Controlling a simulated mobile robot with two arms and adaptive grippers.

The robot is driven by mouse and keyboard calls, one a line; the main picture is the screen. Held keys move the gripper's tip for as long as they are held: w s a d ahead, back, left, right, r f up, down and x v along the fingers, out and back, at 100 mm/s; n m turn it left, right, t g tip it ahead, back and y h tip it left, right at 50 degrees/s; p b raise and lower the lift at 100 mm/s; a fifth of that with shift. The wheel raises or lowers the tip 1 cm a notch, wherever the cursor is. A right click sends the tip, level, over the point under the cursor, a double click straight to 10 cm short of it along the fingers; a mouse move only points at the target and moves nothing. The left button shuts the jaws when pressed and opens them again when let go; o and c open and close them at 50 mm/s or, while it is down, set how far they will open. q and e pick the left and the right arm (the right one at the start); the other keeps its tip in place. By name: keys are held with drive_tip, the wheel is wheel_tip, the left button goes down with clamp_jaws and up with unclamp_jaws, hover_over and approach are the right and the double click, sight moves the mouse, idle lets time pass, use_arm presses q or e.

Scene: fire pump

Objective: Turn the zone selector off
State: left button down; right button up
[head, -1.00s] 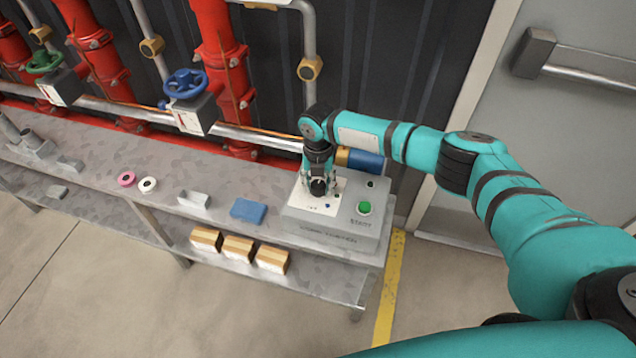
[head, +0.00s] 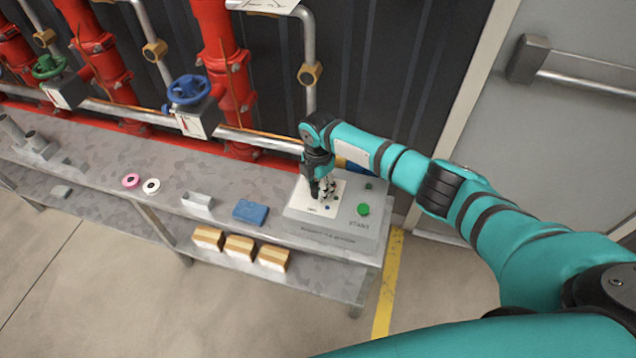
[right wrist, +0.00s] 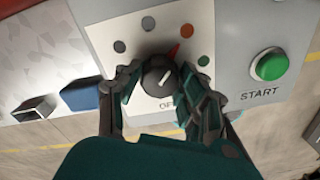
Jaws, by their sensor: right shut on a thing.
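Lettering beginning "OF" shows below the knob, partly covered. My right gripper (right wrist: 160,78) has a finger on each side of the knob and is shut on it. In the head view my right gripper (head: 323,191) comes down onto the box and mostly hides the knob. My left gripper is not in view.
A green START button (right wrist: 271,65) sits right of the knob. The box stands at the right end of a metal bench (head: 120,160). A blue block (head: 251,211) and a small grey holder (head: 197,200) lie to its left. Red pipes and a blue valve wheel (head: 188,89) stand behind.

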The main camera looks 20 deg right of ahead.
drive_tip(key=m+p, duration=0.1)
drive_tip(key=m, duration=0.2)
drive_tip(key=shift+r+m, duration=0.1)
drive_tip(key=shift+m, duration=0.3)
drive_tip(key=m+p, duration=0.2)
drive_tip(key=m, duration=0.1)
drive_tip(key=m+p, duration=0.2)
drive_tip(key=m, duration=0.5)
drive_tip(key=m+p, duration=0.1)
drive_tip(key=m, duration=0.5)
drive_tip(key=shift+p, duration=0.4)
drive_tip(key=m, duration=0.3)
drive_tip(key=shift+m+p, duration=0.3)
drive_tip(key=shift+w+m, duration=0.1)
drive_tip(key=shift+m, duration=1.6)
drive_tip(key=o, duration=1.1)
